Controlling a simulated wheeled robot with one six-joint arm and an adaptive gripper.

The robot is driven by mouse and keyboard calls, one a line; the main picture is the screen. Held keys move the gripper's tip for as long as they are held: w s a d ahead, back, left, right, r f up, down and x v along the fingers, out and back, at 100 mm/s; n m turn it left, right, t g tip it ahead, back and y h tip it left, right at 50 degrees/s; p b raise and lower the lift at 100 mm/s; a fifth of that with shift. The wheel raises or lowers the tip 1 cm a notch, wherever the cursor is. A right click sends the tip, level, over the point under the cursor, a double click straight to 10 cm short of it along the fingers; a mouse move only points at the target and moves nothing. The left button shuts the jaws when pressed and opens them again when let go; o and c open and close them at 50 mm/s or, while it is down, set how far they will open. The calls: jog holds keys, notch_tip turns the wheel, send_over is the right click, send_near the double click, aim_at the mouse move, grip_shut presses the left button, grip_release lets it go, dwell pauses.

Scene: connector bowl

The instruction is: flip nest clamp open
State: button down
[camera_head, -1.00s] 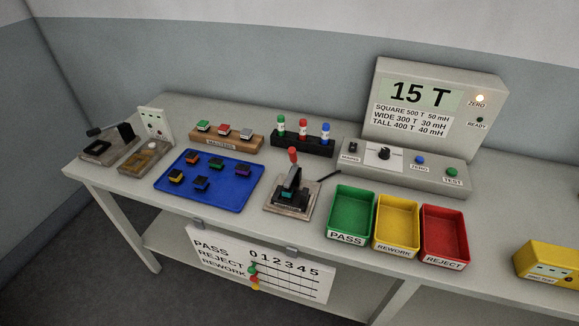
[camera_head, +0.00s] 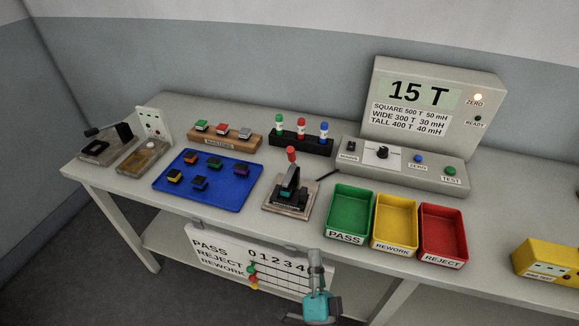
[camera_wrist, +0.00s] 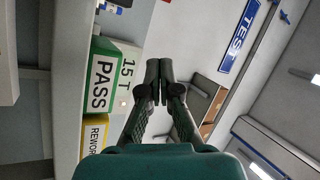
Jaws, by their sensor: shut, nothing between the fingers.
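The nest clamp (camera_head: 290,183) stands on a small wooden-looking base (camera_head: 274,208) near the front middle of the bench. Its red-tipped lever (camera_head: 291,155) points upward. A small teal part shows low in the nest, partly covered by the dark clamp frame. My gripper (camera_head: 315,254) is in front of the bench, to the right of and nearer the camera than the nest, apart from it. In the wrist view my gripper (camera_wrist: 158,78) has its fingertips together and empty; the nest clamp is not recognizable there.
Green PASS (camera_head: 349,211), yellow REWORK (camera_head: 395,220) and red REJECT (camera_head: 443,231) bins stand right of the nest. A blue tray (camera_head: 233,198) with several coloured connectors lies left. The tester (camera_head: 433,112) stands behind. A tally board (camera_head: 225,254) hangs at the front edge.

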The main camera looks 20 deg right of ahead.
aim_at(290, 157)
jog(key=w+a+r+m+h, duration=0.1)
jog(key=w+m, duration=0.1)
jog(key=w, duration=0.1)
jog(key=w+a+r+m+g+h, duration=0.1)
jog(key=w+m, duration=0.1)
jog(key=w, duration=0.2)
jog(key=w+a+r+m+h, duration=0.1)
jog(key=w+m, duration=0.2)
jog(key=w, duration=0.1)
jog(key=shift+w+a+g+h, duration=0.1)
jog(key=shift+a+g+h, duration=0.2)
jog(key=shift+a, duration=0.05)
jog(key=x, duration=1.4)
